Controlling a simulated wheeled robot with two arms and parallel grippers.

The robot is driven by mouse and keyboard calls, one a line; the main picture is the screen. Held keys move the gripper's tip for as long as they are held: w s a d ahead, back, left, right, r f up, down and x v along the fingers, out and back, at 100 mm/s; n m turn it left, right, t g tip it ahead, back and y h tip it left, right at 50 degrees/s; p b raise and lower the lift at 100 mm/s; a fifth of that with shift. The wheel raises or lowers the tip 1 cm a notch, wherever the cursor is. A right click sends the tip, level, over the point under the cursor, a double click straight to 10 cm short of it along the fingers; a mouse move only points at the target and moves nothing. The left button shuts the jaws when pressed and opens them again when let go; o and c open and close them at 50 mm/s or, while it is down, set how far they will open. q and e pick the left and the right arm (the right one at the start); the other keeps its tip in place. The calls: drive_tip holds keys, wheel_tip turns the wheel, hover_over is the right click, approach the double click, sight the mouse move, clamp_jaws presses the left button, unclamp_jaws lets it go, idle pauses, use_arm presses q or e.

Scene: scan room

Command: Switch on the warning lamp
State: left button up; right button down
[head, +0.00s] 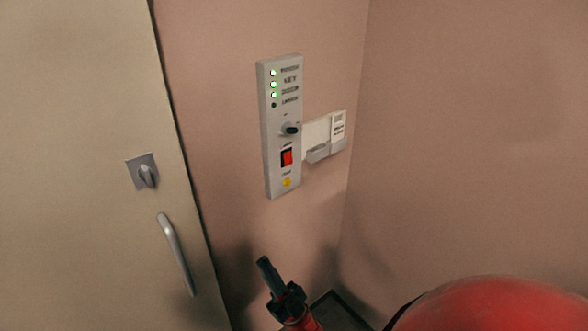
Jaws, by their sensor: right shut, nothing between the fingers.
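A grey control panel (281,125) is mounted upright on the wall. At its top is a column of small indicators: the upper three glow green and the lowest, beside blurred lettering, is dark. I cannot tell which way the rocker is set. No separate warning lamp can be made out. My right gripper (264,262) is shut and empty, below the panel and apart from it. My left gripper is not in view.
A small wall holder (325,150) with a white labelled card stands right of the panel. At the left is a beige door (80,230) with a lock knob (147,175) and a handle (176,254). The wall corner lies right of the panel. The space before the panel looks clear.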

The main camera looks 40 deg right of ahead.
drive_tip(key=w+d+f+m+g+h, duration=0.1)
drive_tip(key=w+d+m+h, duration=0.3)
drive_tip(key=d, duration=0.7)
drive_tip(key=w+d+f+m+g+h, duration=0.1)
drive_tip(key=w+d+f+m+h, duration=0.1)
drive_tip(key=w+d+m+h, duration=0.2)
drive_tip(key=w+d+h, duration=0.1)
drive_tip(key=d+h, duration=0.2)
drive_tip(key=d, duration=0.5)
drive_tip(key=shift+w+h+p, duration=0.25)
drive_tip(key=shift+h+p, duration=0.05)
drive_tip(key=p, duration=0.5)
approach(288, 160)
wheel_tip(288, 160, up, 4)
drive_tip(key=w, duration=0.2)
drive_tip(key=shift+w+a+f, duration=0.1)
drive_tip(key=shift+w+f, duration=0.1)
drive_tip(key=shift+w, duration=1)
